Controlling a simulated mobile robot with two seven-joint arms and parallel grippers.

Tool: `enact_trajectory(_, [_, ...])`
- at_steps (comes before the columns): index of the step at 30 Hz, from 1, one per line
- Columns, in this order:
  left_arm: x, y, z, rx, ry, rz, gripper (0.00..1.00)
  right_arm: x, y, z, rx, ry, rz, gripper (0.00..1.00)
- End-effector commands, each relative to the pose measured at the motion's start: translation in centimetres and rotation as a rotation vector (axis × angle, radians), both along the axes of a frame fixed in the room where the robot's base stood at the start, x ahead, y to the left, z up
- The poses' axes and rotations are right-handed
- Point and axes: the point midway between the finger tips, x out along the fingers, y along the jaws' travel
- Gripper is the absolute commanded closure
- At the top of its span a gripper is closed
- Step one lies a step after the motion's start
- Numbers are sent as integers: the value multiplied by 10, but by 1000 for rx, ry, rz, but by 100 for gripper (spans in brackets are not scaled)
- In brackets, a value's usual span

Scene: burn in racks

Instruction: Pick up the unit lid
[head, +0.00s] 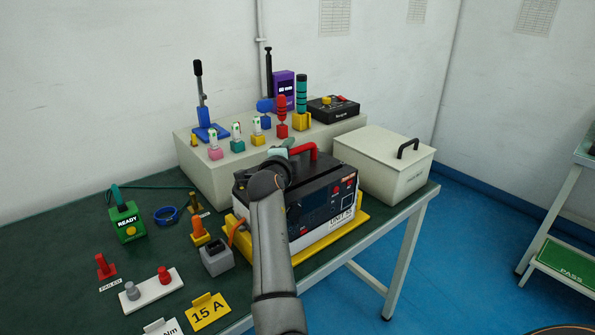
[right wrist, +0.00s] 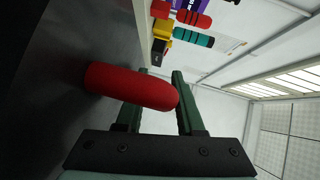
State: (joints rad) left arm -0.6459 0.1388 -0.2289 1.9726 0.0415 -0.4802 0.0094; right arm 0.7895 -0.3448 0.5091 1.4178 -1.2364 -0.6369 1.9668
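The unit (head: 320,212) is a black and white box on a yellow base. My right gripper (head: 281,151) is at the lid's left part beside the handle, partly hidden behind my own arm. In the right wrist view, the red handle (right wrist: 130,86) lies across the mouth of my right gripper (right wrist: 158,95). Its two green fingers stand apart. The handle covers part of one finger, and I cannot tell contact. My left gripper is out of view.
A cream box with a black handle (head: 381,165) stands close to the unit's right. A raised shelf (head: 200,163) behind holds several coloured tools. A green READY box (head: 126,222), a grey socket block (head: 216,258) and a white plate with knobs (head: 150,291) are on the left.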

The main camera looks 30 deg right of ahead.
Motion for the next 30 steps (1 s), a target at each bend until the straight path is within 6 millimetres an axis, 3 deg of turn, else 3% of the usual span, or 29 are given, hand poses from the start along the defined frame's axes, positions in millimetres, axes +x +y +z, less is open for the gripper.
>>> enact_trajectory(12, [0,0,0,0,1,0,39,0,2,-1,1,1,0,64])
enact_trajectory(22, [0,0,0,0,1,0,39,0,2,-1,1,1,0,100])
enact_trajectory(30, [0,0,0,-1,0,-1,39,0,2,-1,0,1,-1,100])
